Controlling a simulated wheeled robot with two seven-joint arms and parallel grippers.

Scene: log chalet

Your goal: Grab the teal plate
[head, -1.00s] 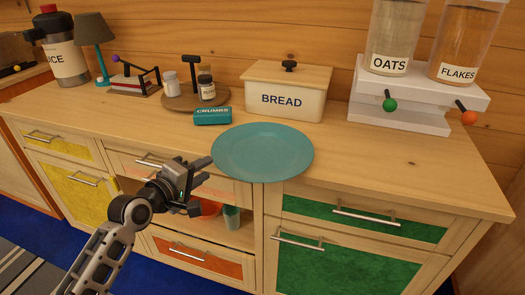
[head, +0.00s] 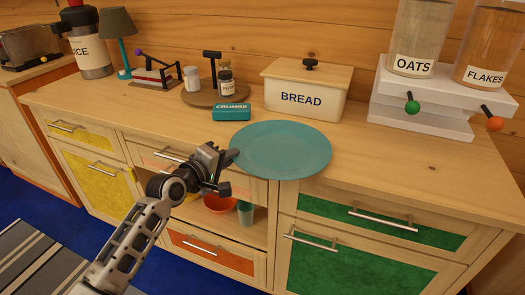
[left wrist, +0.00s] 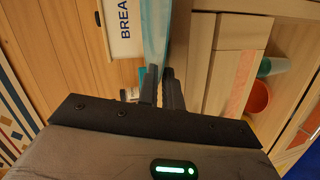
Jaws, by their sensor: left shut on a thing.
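The teal plate (head: 283,149) lies on the wooden counter, its front edge reaching over the counter's front edge. My left gripper (head: 232,170) is at the plate's left front rim, shut on it. In the left wrist view the plate (left wrist: 155,35) shows edge-on as a teal strip running into the fingertips (left wrist: 163,88). My right gripper is in neither view.
Behind the plate stand a bread box (head: 303,92), a teal crumbs box (head: 231,111) and a round wooden tray (head: 201,97) with jars. A white dispenser stand (head: 420,105) is at right. Below are drawers and an open shelf with an orange bowl (head: 219,204).

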